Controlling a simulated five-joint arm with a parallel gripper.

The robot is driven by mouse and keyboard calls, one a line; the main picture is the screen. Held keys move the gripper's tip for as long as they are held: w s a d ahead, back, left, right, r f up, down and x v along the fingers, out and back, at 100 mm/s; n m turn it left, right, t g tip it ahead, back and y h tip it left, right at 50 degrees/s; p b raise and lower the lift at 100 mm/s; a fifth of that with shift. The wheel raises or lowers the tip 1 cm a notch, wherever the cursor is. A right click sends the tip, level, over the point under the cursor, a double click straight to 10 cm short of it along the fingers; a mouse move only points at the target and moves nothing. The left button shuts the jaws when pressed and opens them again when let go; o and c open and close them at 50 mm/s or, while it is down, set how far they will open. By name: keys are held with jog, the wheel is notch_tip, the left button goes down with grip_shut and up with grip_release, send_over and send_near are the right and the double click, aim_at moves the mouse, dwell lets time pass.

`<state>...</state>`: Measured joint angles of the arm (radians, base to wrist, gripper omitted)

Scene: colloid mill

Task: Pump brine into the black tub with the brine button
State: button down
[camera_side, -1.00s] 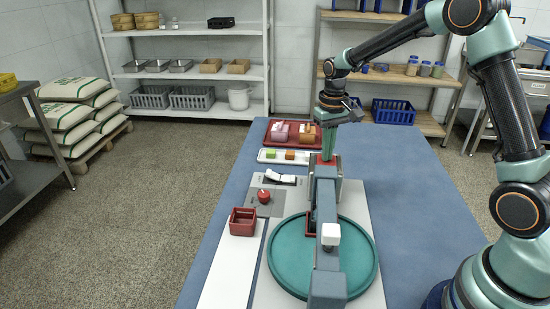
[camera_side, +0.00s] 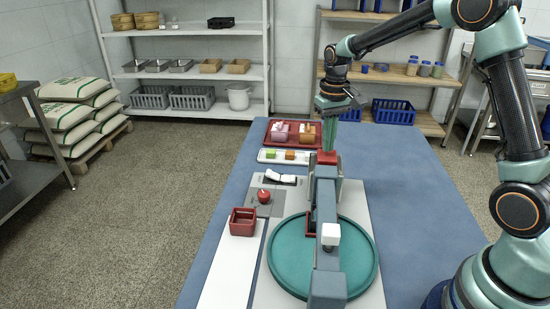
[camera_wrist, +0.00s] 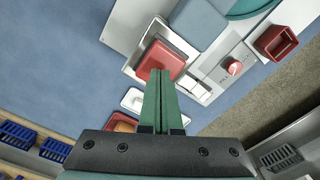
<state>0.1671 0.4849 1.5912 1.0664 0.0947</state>
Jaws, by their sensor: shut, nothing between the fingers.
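My gripper (camera_side: 327,149) is shut and empty, with its green fingers pointing down at a red block (camera_side: 327,158) at the rear of the grey mill. In the wrist view the fingertips (camera_wrist: 160,72) overlap the red block (camera_wrist: 165,60); I cannot tell whether they touch it. A round red button (camera_side: 264,196) sits on a grey panel left of the mill, and it also shows in the wrist view (camera_wrist: 234,67). White rocker switches (camera_side: 282,178) lie behind it. I cannot identify a black tub on the table.
A teal round tray (camera_side: 283,262) lies under the grey mill arm (camera_side: 326,210). A red square box (camera_side: 242,223) stands at the left. A white tray (camera_side: 268,156) with small coloured blocks and a red tray (camera_side: 270,138) lie behind. The blue table's right side is clear.

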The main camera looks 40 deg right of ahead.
jog(key=shift+r, duration=2.25)
jog(key=shift+r, duration=1)
dwell(3.2)
jog(key=shift+r, duration=0.1)
dwell(0.5)
jog(key=s+a+r+n+t, duration=0.1)
jog(key=s+a+r+t, duration=0.1)
jog(key=s, duration=0.6)
jog(key=s+a+r+n+t, duration=0.2)
jog(key=s+a, duration=0.3)
jog(key=s, duration=0.3)
jog(key=shift+s+a+t, duration=0.3)
jog(key=shift+t, duration=0.5)
